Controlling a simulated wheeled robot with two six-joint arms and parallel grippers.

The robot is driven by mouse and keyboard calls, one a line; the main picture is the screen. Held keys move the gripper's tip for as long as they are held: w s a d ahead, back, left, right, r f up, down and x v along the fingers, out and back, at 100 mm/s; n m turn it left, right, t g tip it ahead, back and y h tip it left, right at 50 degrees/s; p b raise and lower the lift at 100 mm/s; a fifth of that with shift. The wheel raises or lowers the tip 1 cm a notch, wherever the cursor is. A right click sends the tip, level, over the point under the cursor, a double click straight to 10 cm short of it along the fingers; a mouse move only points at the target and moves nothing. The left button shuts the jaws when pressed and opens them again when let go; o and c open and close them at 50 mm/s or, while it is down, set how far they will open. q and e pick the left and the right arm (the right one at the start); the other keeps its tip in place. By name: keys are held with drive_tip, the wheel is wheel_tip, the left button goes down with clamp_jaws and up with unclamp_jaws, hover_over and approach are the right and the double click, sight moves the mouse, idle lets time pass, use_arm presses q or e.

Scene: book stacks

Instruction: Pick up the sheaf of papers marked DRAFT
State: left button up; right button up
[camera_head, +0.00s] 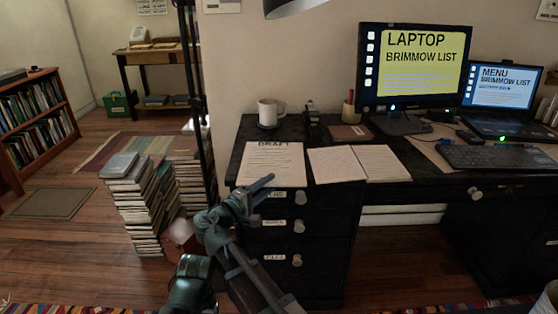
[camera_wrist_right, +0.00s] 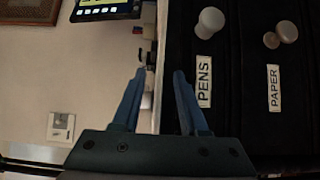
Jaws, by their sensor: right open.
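The sheaf of papers marked DRAFT (camera_head: 272,164) lies flat on the left end of the dark desk, along its front edge. My right gripper (camera_head: 270,184) is in front of that edge, just below the sheaf in the picture. Its blue fingers are open and nothing is held. In the right wrist view the open fingers (camera_wrist_right: 157,74) straddle a thin pale strip (camera_wrist_right: 158,85) along the desk edge, perhaps the sheaf's edge; I cannot tell whether they touch it. My left gripper is not in view.
Open notebook pages (camera_head: 358,163) lie right of the sheaf, and a white mug (camera_head: 270,110) stands behind it. Labelled drawers with knobs (camera_head: 297,226) are below the gripper. Book stacks (camera_head: 140,200) stand on the floor at left. A monitor (camera_head: 413,65) stands farther right.

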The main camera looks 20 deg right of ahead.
clamp_jaws()
idle(1.4)
